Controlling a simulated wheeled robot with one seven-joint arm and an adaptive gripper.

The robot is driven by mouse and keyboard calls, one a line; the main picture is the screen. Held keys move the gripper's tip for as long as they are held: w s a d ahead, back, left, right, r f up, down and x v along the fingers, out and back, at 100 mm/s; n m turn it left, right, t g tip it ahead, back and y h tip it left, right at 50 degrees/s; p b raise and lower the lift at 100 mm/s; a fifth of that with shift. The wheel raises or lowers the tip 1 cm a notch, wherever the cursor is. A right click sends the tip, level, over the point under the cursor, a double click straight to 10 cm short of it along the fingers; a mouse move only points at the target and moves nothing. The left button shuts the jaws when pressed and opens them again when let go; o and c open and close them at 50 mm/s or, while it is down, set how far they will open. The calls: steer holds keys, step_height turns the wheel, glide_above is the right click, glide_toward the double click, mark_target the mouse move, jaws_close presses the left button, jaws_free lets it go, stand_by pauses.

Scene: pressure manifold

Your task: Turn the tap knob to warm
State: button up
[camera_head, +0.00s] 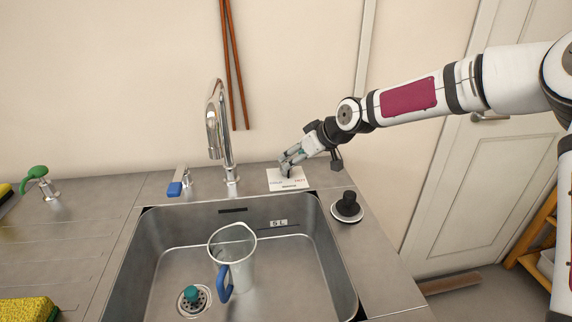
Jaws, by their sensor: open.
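A white label card (275,182) with small text lies on the counter behind the sink, right of the chrome tap (218,130). A small dark knob (288,174) shows at its middle, partly hidden by my gripper. My gripper (286,167) reaches in from the right, with its fingers open and close over the knob. I cannot tell whether they touch it. The card's words are too small to read surely, and the knob's pointing direction is hidden.
The steel sink (320,250) holds a clear jug (240,262) with a blue handle. A black round knob (347,203) stands on the sink's right rim. A blue-tipped lever (175,188) is left of the tap. A green-topped fitting (36,173) stands far left.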

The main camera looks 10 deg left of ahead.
mark_target(286, 161)
steer(key=x, duration=0.5)
steer(key=shift+w+a+f, duration=0.2)
steer(key=shift+f, duration=0.1)
steer(key=c, duration=1.2)
